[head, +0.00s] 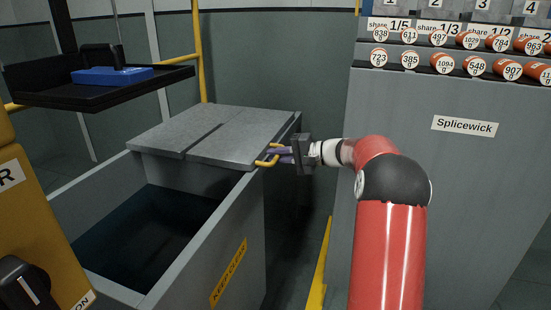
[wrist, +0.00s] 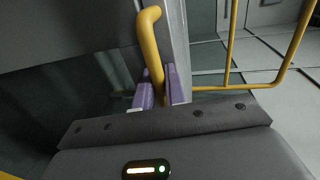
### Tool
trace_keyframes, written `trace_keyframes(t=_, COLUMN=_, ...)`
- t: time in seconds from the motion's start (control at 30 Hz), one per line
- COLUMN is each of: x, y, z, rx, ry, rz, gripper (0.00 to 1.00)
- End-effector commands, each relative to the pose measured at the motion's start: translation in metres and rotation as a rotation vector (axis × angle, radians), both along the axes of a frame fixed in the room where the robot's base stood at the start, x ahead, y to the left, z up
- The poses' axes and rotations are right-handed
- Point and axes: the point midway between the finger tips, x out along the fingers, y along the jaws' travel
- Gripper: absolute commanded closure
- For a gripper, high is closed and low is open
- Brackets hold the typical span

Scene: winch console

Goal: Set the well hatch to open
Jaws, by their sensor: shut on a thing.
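The well hatch (head: 215,134) is a grey metal lid in the head view. It covers the far part of the grey well (head: 205,250), and the near part of the well stands uncovered with a dark inside. A yellow handle (head: 266,162) sticks out at the hatch's right side and also shows in the wrist view (wrist: 150,35). My gripper (head: 284,155) is at this handle, shut on it. In the wrist view its purple fingers (wrist: 158,88) stand on either side of the yellow bar. The fingertips are partly hidden behind the bar.
A black tray (head: 60,98) with a blue item (head: 112,76) hangs at the upper left. A yellow console (head: 30,210) stands at the near left. A grey cabinet labelled Splicewick (head: 450,190) with several red cylinders on top stands at the right. Yellow rails (head: 199,50) are behind.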

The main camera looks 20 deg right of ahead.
Motion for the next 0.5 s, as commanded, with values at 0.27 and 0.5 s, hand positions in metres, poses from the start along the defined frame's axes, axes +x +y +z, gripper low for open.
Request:
trace_keyframes(t=0.27, x=0.0058, y=-0.005, z=-0.0011, rx=-0.001, ry=0.002, rz=-0.002, gripper=1.0)
trace_keyframes(t=0.5, x=0.0057, y=-0.0051, z=-0.0013, rx=-0.001, ry=0.002, rz=-0.002, gripper=1.0)
